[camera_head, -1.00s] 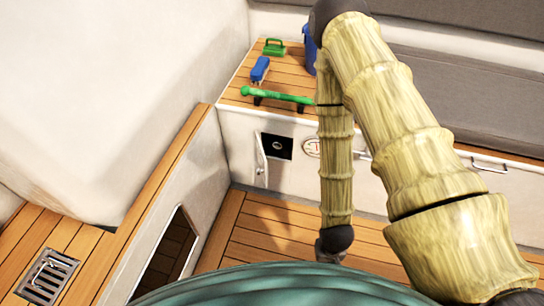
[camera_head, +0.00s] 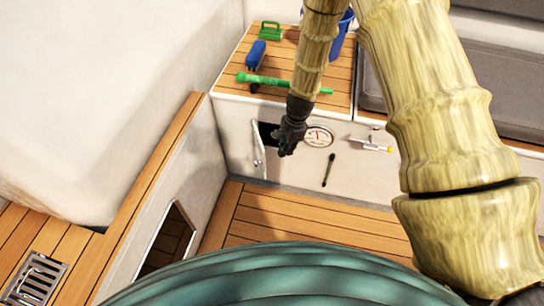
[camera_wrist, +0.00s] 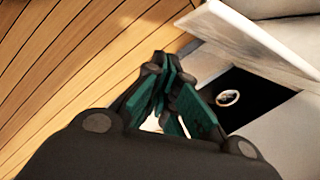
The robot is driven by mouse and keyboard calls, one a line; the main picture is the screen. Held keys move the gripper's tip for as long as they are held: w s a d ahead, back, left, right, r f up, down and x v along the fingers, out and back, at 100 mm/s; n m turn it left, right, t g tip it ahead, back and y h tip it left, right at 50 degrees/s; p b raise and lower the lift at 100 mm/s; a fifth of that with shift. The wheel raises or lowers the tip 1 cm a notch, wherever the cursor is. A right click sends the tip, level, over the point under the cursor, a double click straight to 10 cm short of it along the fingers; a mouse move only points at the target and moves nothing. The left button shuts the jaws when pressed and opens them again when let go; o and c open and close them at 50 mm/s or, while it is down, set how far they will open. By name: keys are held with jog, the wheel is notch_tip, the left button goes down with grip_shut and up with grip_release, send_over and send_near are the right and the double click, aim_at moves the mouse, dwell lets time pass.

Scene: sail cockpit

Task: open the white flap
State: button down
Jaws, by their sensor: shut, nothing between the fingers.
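The white flap (camera_head: 258,149) is on the front of the white bench, at the left edge of a dark square recess (camera_head: 265,132). It stands swung out from the recess. In the wrist view the flap (camera_wrist: 262,40) runs as a white panel along the upper right, and the dark recess (camera_wrist: 255,95) with a small pale ring inside lies below it. My gripper (camera_head: 287,150) is in front of the recess and hides its right part. In the wrist view my gripper (camera_wrist: 165,75) has its fingers together and empty, beside the flap; I cannot tell whether they touch.
A round gauge (camera_head: 319,136), a dark handle (camera_head: 329,170) and a lever with a yellow tip (camera_head: 371,145) are right of my gripper. A green bar (camera_head: 284,83), blue brush (camera_head: 256,54) and green tool (camera_head: 270,30) lie on the bench top. The wooden floor (camera_head: 270,220) below is clear.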

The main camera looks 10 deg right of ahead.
jog(key=w+a+r+m, duration=0.1)
jog(key=w+a+r, duration=0.1)
jog(key=w+r, duration=0.15)
notch_tip(320, 180, down, 10)
jog(key=a+b, duration=0.2)
jog(key=shift+f+y, duration=0.15)
jog(key=shift+y, duration=0.25)
jog(key=shift+w+m, duration=0.1)
jog(key=shift+m, duration=0.2)
